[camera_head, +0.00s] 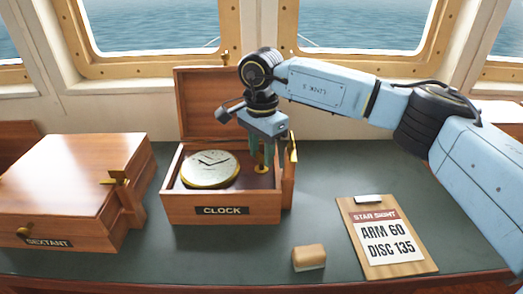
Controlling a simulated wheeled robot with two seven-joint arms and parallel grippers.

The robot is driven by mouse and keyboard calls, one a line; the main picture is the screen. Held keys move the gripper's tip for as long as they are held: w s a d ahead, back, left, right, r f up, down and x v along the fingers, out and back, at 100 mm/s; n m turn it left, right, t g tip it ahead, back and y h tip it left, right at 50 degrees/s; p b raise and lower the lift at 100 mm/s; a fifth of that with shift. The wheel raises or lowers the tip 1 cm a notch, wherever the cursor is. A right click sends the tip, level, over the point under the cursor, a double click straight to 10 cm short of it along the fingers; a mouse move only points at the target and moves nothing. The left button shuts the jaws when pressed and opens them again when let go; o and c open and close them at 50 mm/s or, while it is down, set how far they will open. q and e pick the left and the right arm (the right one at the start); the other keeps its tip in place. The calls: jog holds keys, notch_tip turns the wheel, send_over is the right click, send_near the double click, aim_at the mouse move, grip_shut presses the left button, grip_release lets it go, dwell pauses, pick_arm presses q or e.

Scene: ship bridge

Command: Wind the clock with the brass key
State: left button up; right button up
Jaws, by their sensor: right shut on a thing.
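The clock (210,168) has a pale round dial in a brass rim and lies face up in the left part of an open wooden box (180,210) labelled CLOCK. The box lid (207,105) stands up at the back. My right gripper (258,148) points down into the right part of the box, beside the clock. It is shut on the brass key (262,167), which shows just below the fingers and is partly hidden by them. I cannot tell whether the key touches the box floor. My left gripper is not in view.
A closed wooden box labelled SEXTANT (70,175) stands at the left. A clipboard (382,235) reading STAR SIGHT, ARM 60, DISC 135 lies at the right. A small wood-and-white block (308,257) lies near the front. The green desktop (325,165) is clear around them.

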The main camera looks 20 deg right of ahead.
aim_at(261, 154)
jog(key=o, duration=1)
notch_tip(261, 154, up, 14)
jog(key=shift+f+p, duration=0.25)
jog(key=shift+p, duration=0.15)
jog(key=shift+c, duration=0.3)
